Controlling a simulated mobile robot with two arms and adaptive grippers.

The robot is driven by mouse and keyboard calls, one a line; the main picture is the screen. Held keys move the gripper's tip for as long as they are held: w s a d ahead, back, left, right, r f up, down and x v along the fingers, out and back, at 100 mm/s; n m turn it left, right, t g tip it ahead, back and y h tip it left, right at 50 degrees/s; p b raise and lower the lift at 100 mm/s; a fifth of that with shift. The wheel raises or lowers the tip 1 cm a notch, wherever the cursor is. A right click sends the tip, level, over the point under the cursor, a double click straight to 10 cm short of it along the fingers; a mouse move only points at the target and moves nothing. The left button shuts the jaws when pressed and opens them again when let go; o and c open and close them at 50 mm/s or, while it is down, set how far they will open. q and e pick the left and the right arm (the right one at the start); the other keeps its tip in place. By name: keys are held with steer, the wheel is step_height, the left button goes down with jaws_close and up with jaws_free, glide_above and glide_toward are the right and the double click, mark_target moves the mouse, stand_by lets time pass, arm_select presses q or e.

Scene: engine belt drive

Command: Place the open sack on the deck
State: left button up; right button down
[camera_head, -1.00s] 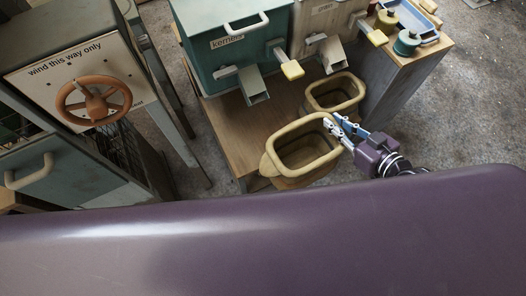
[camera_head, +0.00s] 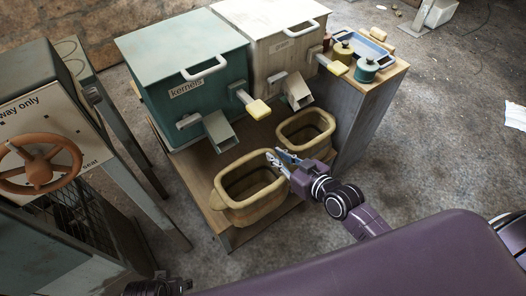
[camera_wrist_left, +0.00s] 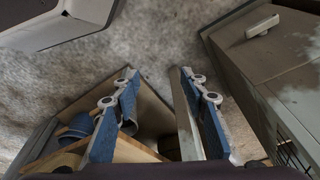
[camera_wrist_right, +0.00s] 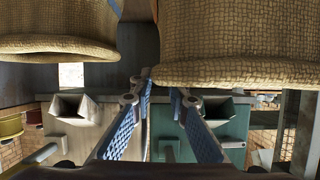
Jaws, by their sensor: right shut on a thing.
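The open sack (camera_head: 228,207), tan and woven with a wide rim, is at the front of the wooden deck (camera_head: 187,166), below the kernels hopper. I cannot tell whether its base rests on the deck. My right gripper (camera_head: 279,160) is shut on its right rim. In the right wrist view the sack (camera_wrist_right: 235,45) fills the top right, and the right gripper (camera_wrist_right: 163,88) is at its edge. A second open sack (camera_head: 318,147) stands behind and to the right. My left gripper (camera_wrist_left: 165,85) is open and empty; the head view shows only part of that arm at the bottom edge.
A teal hopper labelled kernels (camera_head: 190,60) and a pale hopper (camera_head: 270,45) stand behind, with chutes and yellow-tipped handles. A side cabinet (camera_head: 375,90) holds spools and a blue tray (camera_head: 362,45). A brown handwheel (camera_head: 38,162) is at left. Bare floor lies at right.

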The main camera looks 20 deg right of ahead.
mark_target(265, 143)
steer(key=w, duration=0.2)
steer(key=w+a, duration=0.1)
steer(key=w, duration=0.1)
steer(key=w+a, duration=0.1)
steer(key=w, duration=0.1)
steer(key=shift+w+a+b, duration=0.15)
steer(key=shift+a+b, duration=0.1)
steer(key=shift+b, duration=0.1)
step_height(265, 143, down, 3)
steer(key=shift+r+b, duration=0.1)
steer(key=shift+b, duration=0.55)
steer(key=shift+f, duration=0.3)
arm_select(q)
steer(key=w+v, duration=0.1)
steer(key=v, duration=0.6)
steer(key=shift+w+r+t, duration=0.3)
steer(key=shift+w+r, duration=0.25)
steer(key=shift+w, duration=0.2)
arm_select(e)
steer(key=c, duration=1.8)
jaws_free()
steer(key=shift+c, duration=0.2)
arm_select(q)
steer(key=shift+r, duration=0.1)
arm_select(e)
steer(key=shift+d, duration=0.1)
